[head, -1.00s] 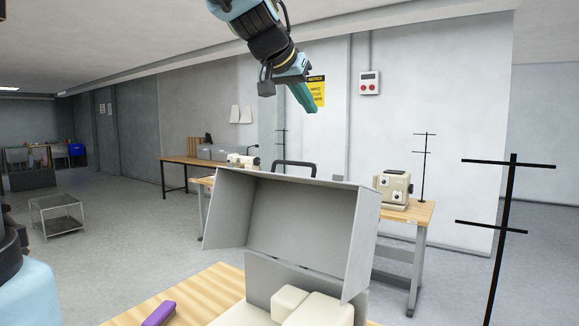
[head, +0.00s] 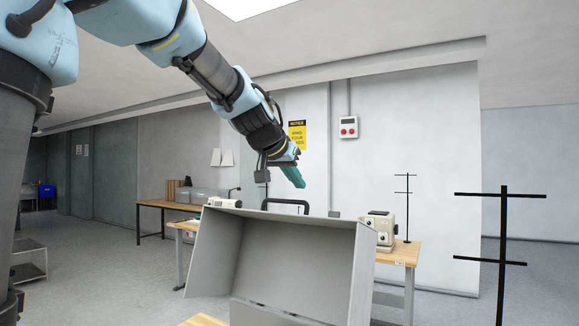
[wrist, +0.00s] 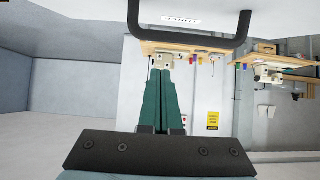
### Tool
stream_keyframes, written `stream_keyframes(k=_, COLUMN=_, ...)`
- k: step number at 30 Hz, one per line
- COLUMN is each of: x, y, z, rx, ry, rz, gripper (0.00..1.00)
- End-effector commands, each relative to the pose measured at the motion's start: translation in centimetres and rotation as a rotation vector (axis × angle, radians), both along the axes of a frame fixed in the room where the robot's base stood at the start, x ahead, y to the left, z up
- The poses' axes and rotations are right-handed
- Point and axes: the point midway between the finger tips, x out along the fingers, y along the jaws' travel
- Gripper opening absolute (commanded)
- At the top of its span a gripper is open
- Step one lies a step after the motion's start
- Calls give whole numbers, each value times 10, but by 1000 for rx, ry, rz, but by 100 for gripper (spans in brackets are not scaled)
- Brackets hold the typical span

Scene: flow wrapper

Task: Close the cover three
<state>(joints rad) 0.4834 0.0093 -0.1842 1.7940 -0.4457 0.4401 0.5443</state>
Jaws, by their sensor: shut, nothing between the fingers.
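The cover (head: 290,262) is a grey, box-like lid that stands raised and tilted in the head view, its hollow inside facing me. A black bar handle (head: 287,203) shows just above its top edge. In the wrist view a black handle (wrist: 185,42) crosses the top, beside a pale surface with a small label. My gripper (head: 299,184) has green fingers, shut and empty, above and beyond the cover's top edge. Its fingertips (wrist: 160,74) point toward the handle in the wrist view and look apart from it. The cover's far side is hidden in the head view.
A wooden table (head: 398,251) with a beige machine (head: 378,228) stands behind the cover. A black pole stand (head: 501,255) rises at the right.

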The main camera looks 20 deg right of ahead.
Motion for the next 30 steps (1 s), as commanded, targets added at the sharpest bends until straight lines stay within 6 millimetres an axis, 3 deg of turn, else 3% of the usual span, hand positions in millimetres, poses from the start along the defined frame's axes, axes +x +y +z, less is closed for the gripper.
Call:
stream_keyframes(k=6, x=18, y=-23, z=-20, rx=2, ry=4, rz=0, gripper=0)
stream_keyframes(k=15, x=-4, y=5, z=-29, rx=-1, ry=1, rz=2, gripper=0)
stream_keyframes(k=30, x=-7, y=9, z=-31, rx=-1, ry=0, rz=1, gripper=0)
